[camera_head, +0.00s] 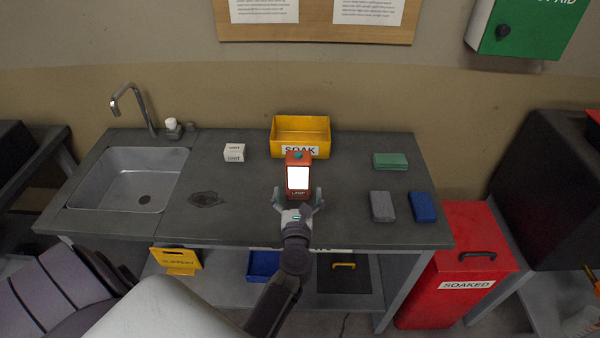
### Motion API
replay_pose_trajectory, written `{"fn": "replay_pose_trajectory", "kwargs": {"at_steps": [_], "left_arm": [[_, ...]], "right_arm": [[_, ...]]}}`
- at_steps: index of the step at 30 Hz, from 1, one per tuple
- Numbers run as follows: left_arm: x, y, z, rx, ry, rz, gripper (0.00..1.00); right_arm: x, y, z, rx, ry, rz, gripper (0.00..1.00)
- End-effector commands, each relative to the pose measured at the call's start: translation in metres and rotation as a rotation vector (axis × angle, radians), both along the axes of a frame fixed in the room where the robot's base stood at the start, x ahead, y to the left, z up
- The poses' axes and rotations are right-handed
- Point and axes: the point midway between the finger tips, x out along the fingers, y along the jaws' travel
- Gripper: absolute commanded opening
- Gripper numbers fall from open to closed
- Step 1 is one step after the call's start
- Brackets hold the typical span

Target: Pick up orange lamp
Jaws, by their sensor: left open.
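My left gripper (298,196) is open at the lamp's base. One finger shows on each side of the lamp's lower part. I cannot tell whether the fingers touch it. My right gripper is not in view.
A yellow SOAK bin (301,131) stands just behind the lamp. Small white boxes (234,152) are left of it, and a sink (128,180) is farther left. Green (391,161), grey (382,206) and blue (423,207) blocks lie right. A red SOAKED bin (462,262) stands beside the bench.

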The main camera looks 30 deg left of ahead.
Motion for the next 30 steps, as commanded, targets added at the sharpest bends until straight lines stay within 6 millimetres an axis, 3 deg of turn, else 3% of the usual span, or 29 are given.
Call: {"fn": "replay_pose_trajectory", "kwargs": {"at_steps": [5,11,19,29,30], "left_arm": [[0.025,0.015,-0.001,0.002,0.001,-0.003,1.00],[0.036,0.022,-0.002,0.002,0.002,-0.003,1.00],[0.068,0.044,-0.006,0.003,0.002,-0.004,1.00],[0.075,0.049,-0.007,0.001,0.004,-0.004,1.00],[0.075,0.049,-0.007,0.001,0.004,-0.004,0.97]], "right_arm": [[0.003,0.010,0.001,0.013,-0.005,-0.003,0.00],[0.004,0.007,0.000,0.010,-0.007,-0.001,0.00],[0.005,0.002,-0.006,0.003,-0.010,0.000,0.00],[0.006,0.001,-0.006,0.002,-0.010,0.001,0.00],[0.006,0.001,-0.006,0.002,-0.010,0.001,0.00]]}}
